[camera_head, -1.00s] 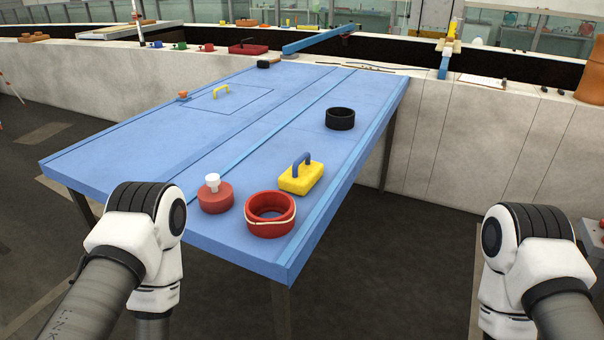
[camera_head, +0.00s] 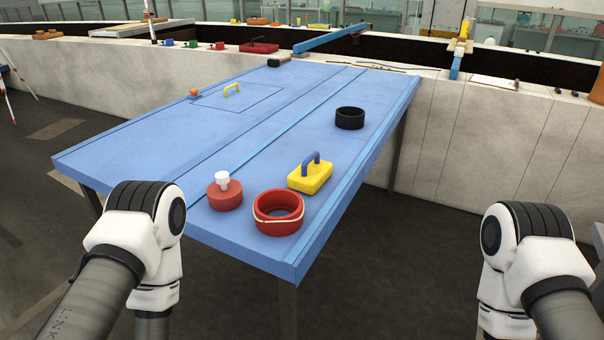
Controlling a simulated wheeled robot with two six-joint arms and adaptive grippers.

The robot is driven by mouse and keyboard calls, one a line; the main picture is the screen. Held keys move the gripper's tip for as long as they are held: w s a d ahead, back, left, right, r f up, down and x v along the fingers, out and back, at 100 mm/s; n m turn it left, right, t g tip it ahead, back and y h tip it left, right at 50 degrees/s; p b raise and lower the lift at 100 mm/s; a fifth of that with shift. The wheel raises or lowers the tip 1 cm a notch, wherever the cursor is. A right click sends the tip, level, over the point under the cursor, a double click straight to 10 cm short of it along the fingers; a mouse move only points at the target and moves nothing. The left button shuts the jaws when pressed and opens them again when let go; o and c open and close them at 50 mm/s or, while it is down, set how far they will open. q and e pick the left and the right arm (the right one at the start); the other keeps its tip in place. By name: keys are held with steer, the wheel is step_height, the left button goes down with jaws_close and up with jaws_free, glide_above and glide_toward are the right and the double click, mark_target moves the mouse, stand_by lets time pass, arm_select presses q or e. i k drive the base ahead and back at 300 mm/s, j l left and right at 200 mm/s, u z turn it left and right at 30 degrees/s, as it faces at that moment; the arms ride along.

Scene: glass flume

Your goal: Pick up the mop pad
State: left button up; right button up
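A yellow block with an arched blue handle (camera_head: 311,176) looks most like the mop pad, though I cannot be sure. It lies flat on the near right part of the blue table (camera_head: 180,140), handle up. A red bucket (camera_head: 278,213) stands just in front of it, and a round red piece with a white knob (camera_head: 225,192) is to its left.
A black ring (camera_head: 349,118) stands farther back on the table. The pale flume wall (camera_head: 480,140) runs behind. Dark floor is open to the right.

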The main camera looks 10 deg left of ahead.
mark_target(308, 177)
steer(key=i+l+u, duration=0.15)
steer(key=u, duration=0.25)
steer(key=i+l+u, duration=0.1)
steer(key=l+u, duration=0.35)
steer(key=i+l+u, duration=0.1)
steer(key=u, duration=0.3)
steer(key=k+l, duration=0.05)
steer(key=l, duration=0.05)
